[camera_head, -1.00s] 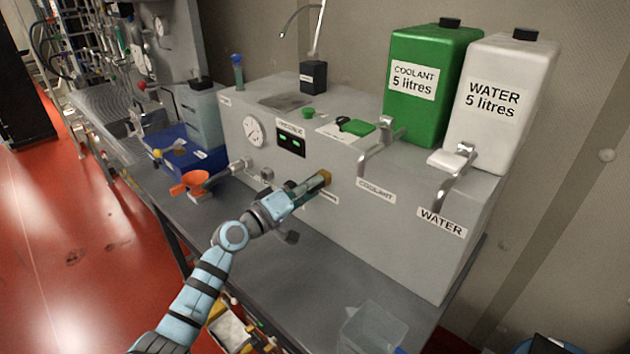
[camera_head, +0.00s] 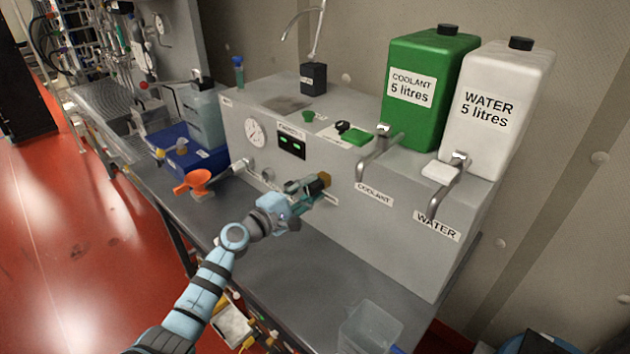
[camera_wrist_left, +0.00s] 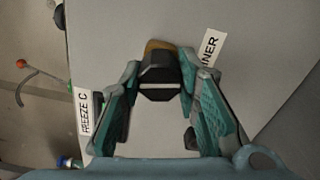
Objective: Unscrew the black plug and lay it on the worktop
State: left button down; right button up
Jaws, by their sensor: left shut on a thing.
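The black plug (camera_wrist_left: 160,70) shows in the left wrist view between my left fingertips, with a brass-coloured fitting (camera_wrist_left: 158,46) just behind it on the grey housing's front. My left gripper (camera_wrist_left: 160,72) is shut on the plug, its teal fingers on either side. In the head view my left gripper (camera_head: 313,186) reaches the front face of the grey housing, and the brass fitting (camera_head: 325,178) shows at its tips. The fingers mostly hide the plug there. I cannot tell whether the plug is still seated in the fitting. The grey worktop (camera_head: 290,265) lies below. My right gripper is out of view.
COOLANT (camera_head: 372,155) and WATER (camera_head: 447,185) taps stick out right of the gripper. A clear container (camera_head: 368,330) stands at the near edge. The worktop between is largely clear.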

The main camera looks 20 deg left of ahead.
pick_arm(q)
jog(key=shift+r+n, duration=0.2)
jog(key=shift+n, duration=0.6)
jog(key=shift+f+n, duration=0.15)
jog(key=shift+n, duration=0.25)
jog(key=n+p, duration=0.2)
jog(key=n, duration=0.1)
jog(key=shift+n+p, duration=0.3)
jog(key=shift+n, duration=1)
jog(key=c, duration=1.1)
grip_release()
